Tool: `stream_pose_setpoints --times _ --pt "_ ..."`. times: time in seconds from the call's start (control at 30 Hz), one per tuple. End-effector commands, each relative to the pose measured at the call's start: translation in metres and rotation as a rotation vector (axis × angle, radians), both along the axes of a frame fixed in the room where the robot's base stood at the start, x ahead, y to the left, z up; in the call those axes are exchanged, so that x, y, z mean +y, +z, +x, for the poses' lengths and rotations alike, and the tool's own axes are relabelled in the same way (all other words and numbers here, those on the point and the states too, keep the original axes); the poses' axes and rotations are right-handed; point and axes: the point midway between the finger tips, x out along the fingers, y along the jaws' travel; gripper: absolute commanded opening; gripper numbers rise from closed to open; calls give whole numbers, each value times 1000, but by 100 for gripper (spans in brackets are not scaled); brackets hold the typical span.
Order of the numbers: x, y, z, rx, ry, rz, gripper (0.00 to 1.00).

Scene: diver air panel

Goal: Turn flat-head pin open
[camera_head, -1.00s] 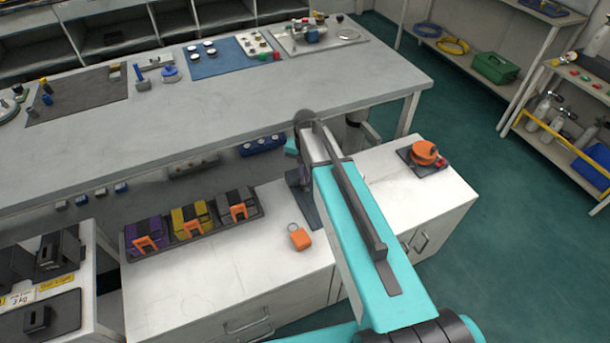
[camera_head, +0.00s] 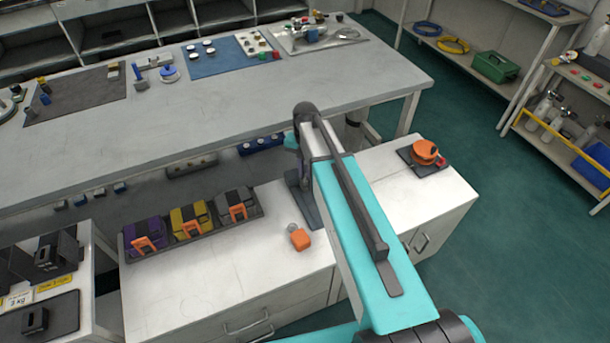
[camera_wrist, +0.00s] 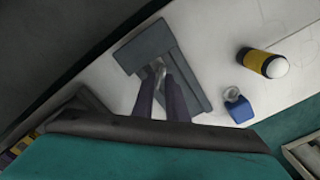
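In the wrist view, the two dark fingers of my gripper (camera_wrist: 160,76) reach over a grey block-and-plate fixture (camera_wrist: 152,42). A small silvery part (camera_wrist: 158,68), which may be the flat-head pin, shows at the fingertips. I cannot tell whether the fingers grip it or only stand around it. In the head view, a dark grey fixture (camera_head: 303,203) stands on the white cabinet, partly behind my arm. My gripper and the pin are hidden there by my teal arm.
On the white cabinet (camera_head: 250,285) are an orange block (camera_head: 300,239) with a ring, a rack of coloured cases (camera_head: 190,222) and an orange round device (camera_head: 425,151). The wrist view shows a blue ringed piece (camera_wrist: 239,109) and a yellow-black cylinder (camera_wrist: 263,62). The grey bench (camera_head: 240,115) stands behind.

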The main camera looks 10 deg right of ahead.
Motion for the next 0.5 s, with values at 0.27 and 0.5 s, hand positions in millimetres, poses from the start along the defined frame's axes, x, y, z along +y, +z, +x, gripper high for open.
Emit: stream_pose_setpoints --times 0.27,0.5 --pt "0 34 0 -1 0 -1 12" --pt "-1 63 0 0 0 -1 12"
